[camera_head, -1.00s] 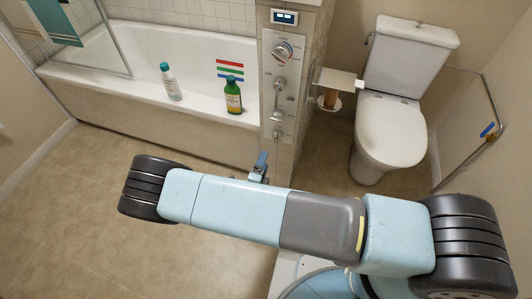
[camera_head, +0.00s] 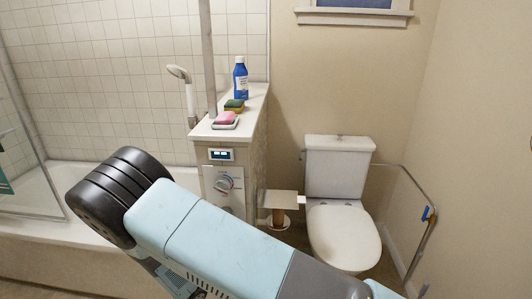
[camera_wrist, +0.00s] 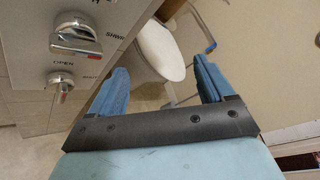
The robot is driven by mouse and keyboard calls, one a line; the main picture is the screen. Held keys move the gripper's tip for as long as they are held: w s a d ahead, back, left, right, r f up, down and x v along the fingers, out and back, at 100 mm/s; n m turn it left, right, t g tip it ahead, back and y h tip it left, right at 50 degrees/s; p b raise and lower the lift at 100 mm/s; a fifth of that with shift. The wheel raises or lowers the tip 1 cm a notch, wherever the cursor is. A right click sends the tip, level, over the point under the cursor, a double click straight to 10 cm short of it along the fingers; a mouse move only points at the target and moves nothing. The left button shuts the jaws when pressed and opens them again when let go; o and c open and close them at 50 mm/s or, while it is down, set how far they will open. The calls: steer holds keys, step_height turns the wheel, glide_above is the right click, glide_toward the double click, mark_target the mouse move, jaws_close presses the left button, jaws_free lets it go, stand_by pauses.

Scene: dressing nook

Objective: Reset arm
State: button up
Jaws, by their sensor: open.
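My gripper (camera_wrist: 159,66) shows in the wrist view with its two blue fingers apart and nothing between them. The toilet and floor show beyond the gap. The shower control panel (camera_wrist: 35,40), with a metal knob and a lever marked OPEN, is to the left of the fingers, apart from them. In the head view my light blue arm (camera_head: 190,225) crosses the lower part of the picture, raised in front of the tub and the panel. My gripper cannot be made out clearly there.
A half wall (camera_head: 245,115) holds a blue bottle (camera_head: 240,80), a sponge (camera_head: 234,105) and pink soap (camera_head: 227,117). A toilet (camera_head: 342,235), paper holder (camera_head: 280,199) and grab rail (camera_head: 432,240) stand right. The bathtub (camera_head: 60,238) is left.

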steer(key=d+r+m+g+y, duration=0.1)
steer(key=d+r+m+g, duration=0.4)
steer(key=d+r+m, duration=0.65)
steer(key=d+r+m+g+y, duration=0.2)
steer(key=d+r+m+g, duration=0.55)
steer(key=r, duration=0.75)
steer(key=s+d+r+m+t+y, duration=0.3)
steer(key=s+d+r+m, duration=0.3)
steer(key=s+r+m, duration=0.3)
steer(key=s+d+r+m+t+y, duration=0.3)
steer(key=s+d+r+m, duration=0.4)
steer(key=s+r+m, duration=0.2)
steer(key=shift+s+d+r+m+y, duration=0.2)
steer(key=shift+s+r+m+y, duration=0.2)
steer(key=shift+s+m, duration=0.5)
steer(key=shift+s, duration=0.1)
